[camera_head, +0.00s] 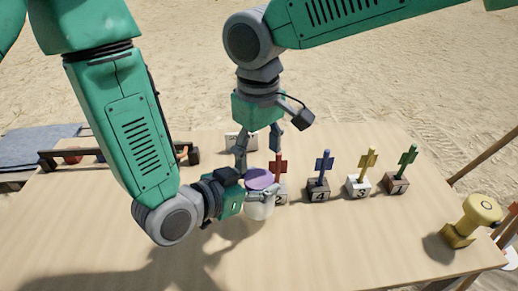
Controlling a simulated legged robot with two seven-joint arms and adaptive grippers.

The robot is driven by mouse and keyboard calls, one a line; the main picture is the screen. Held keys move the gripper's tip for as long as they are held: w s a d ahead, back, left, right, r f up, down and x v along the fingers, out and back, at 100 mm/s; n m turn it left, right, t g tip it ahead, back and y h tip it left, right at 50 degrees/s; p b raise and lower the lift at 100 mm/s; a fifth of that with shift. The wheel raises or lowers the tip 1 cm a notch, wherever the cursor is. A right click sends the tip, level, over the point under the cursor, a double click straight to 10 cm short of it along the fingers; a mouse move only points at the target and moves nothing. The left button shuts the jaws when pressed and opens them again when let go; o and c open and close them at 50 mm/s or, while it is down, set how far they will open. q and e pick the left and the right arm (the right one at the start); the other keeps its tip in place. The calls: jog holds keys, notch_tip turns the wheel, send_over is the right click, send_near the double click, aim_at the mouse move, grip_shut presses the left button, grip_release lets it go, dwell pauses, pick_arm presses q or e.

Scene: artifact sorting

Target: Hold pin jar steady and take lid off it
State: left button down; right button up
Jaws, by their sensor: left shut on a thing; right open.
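The pin jar (259,208) is a pale, whitish jar standing on the table. Its purple lid (259,179) sits on top. My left gripper (262,194) comes in from the left and is shut on the jar, its fingers at the jar's upper side. My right gripper (259,152) hangs above and just behind the lid, pointing down. It is open and empty, with one finger to the left of the lid and the other up to the right. Contact between the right fingers and the lid cannot be made out.
Numbered blocks with a red pin (279,165), blue pin (324,165), yellow pin (367,162) and green pin (406,160) stand right of the jar. A yellow stamp-like object (475,215) is at the right edge. A dark rack (62,158) lies left. The front table (330,245) is clear.

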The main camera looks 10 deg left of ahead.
aim_at(260, 178)
jog(key=shift+r+m, duration=0.6)
jog(key=shift+m, duration=0.7)
notch_tip(260, 178, down, 8)
jog(key=shift+r, duration=0.15)
jog(key=c, duration=1)
jog(key=n, duration=0.4)
jog(key=shift+d, duration=0.1)
jog(key=shift+c, duration=0.3)
